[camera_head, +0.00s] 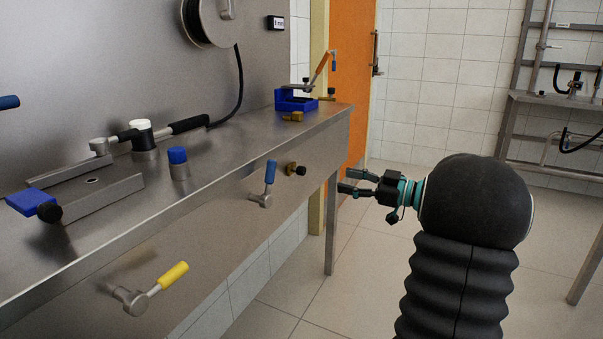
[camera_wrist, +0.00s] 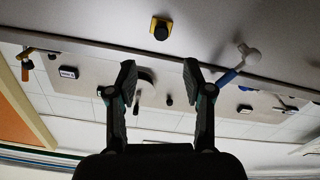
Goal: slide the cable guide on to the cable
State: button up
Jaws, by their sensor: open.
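The black cable (camera_head: 241,88) hangs from a reel (camera_head: 212,20) on the back wall and curves down to a black grip (camera_head: 190,124) on the bench. I cannot tell for certain which part is the cable guide; a small brass piece (camera_head: 292,117) and a blue block (camera_head: 290,101) sit at the bench's far right end. My gripper (camera_head: 344,181) is open and empty, off the bench's right end and below its top, apart from everything. In the wrist view my gripper (camera_wrist: 158,78) shows its two fingers spread with nothing held between them.
The steel bench has valves with a blue handle (camera_head: 270,172) and a yellow handle (camera_head: 172,275) on its front. A brass fitting with a black knob (camera_head: 296,169) is also there. An orange door (camera_head: 349,70) stands behind. The floor (camera_head: 290,295) beside the bench is clear.

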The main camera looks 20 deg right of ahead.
aim_at(305, 172)
jog(key=p+x, duration=0.2)
jog(key=x, duration=1.1)
jog(key=shift+w+a, duration=0.1)
jog(key=shift+a, duration=0.1)
grip_shut()
